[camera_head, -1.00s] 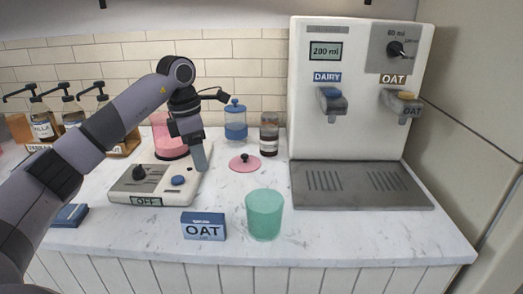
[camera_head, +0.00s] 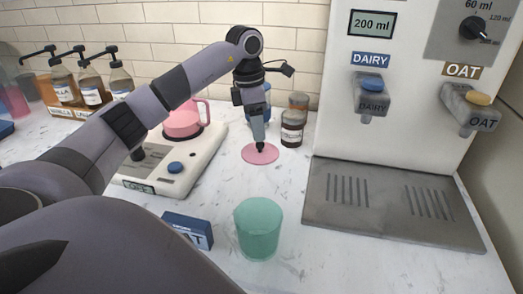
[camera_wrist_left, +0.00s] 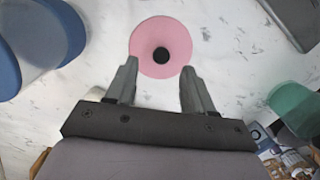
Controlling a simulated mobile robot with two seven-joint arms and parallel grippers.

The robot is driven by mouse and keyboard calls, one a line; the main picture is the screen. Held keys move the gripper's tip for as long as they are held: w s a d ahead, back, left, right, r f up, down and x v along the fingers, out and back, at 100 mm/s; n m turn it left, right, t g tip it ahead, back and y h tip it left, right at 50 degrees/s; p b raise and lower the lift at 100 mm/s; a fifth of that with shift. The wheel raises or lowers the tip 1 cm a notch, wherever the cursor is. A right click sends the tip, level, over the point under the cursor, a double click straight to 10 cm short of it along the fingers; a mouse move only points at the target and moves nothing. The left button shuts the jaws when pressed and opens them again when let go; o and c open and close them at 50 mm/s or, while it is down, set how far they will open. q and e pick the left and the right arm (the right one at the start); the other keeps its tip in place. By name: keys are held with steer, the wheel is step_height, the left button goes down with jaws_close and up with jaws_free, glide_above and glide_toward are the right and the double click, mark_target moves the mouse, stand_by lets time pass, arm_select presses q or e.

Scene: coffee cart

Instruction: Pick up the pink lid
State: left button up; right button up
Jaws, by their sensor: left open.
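The pink lid (camera_head: 261,154) is a flat round disc with a black knob, lying on the marble counter. It also shows in the left wrist view (camera_wrist_left: 178,38). My left gripper (camera_head: 260,146) points down over the lid in the head view. In the left wrist view its two fingers (camera_wrist_left: 158,75) are apart, and the black knob sits beyond and between the fingertips. The gripper is open and holds nothing. The knob is largely hidden by the fingers in the head view. My right gripper is not in view.
A green cup (camera_head: 259,229) and an OAT box (camera_head: 188,230) stand in front. A dark jar (camera_head: 292,130) is just behind the lid. The pink pitcher (camera_head: 183,123) is on the appliance (camera_head: 193,165) to the left. The dispenser tray (camera_head: 390,205) lies to the right.

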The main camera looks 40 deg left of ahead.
mark_target(260, 148)
arm_select(q)
steer(key=f, duration=0.4)
steer(key=shift+w+d+f, duration=0.1)
steer(key=shift+w+d, duration=0.05)
steer(key=shift+d, duration=0.1)
jaws_close()
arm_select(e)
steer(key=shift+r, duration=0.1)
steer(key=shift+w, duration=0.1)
